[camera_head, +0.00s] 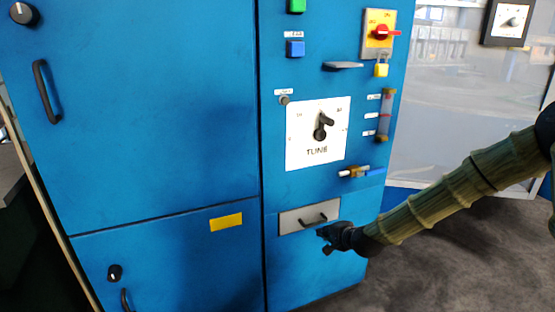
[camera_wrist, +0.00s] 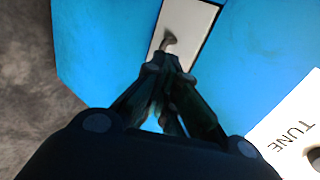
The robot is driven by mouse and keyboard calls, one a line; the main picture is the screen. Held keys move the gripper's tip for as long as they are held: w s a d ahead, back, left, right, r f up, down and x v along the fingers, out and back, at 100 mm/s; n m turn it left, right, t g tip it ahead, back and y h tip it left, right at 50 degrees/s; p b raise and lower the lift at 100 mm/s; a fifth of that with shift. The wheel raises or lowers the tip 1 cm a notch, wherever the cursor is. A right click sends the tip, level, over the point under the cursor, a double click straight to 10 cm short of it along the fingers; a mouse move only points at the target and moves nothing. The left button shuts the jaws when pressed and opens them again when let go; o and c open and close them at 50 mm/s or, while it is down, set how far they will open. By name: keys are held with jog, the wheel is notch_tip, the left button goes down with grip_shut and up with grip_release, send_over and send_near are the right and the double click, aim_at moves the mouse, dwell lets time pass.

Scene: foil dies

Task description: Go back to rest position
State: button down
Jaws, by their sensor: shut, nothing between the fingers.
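My gripper (camera_head: 326,238) is shut and empty at the lower right of the blue cabinet (camera_head: 170,110), near a grey drawer plate (camera_head: 291,223) with a dark curved handle (camera_head: 314,220). In the wrist view my gripper (camera_wrist: 168,62) has its fingertips together, with the handle (camera_wrist: 169,40) just beyond them. I cannot tell whether the fingertips touch the handle. My arm reaches in from the right edge of the head view.
Above the drawer is a white TUNE panel (camera_head: 304,153) with a black knob (camera_head: 323,126). Grey floor (camera_head: 450,250) lies open to the right.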

jog(key=s+a+f+n+g+p, duration=0.2)
jog(key=s+a+f+n+g, duration=0.1)
jog(key=s+f, duration=0.65)
jog(key=s+a+f+n+g+p, duration=0.25)
jog(key=s+f, duration=0.35)
jog(key=s, duration=0.7)
jog(key=s+d+f+n+g+h+p, duration=0.1)
jog(key=s+n, duration=0.1)
jog(key=s, duration=0.8)
jog(key=s+d+n+g+h+p, duration=0.1)
jog(key=s+d+n+g, duration=0.1)
jog(key=s, duration=0.7)
jog(key=s+d+f+n+g+h+p, duration=0.1)
jog(key=s+n, duration=0.3)
jog(key=s, duration=0.6)
jog(key=shift+s+d+f+g+h+p, duration=0.3)
jog(key=shift+d+g+p, duration=0.05)
jog(key=shift+g, duration=0.4)
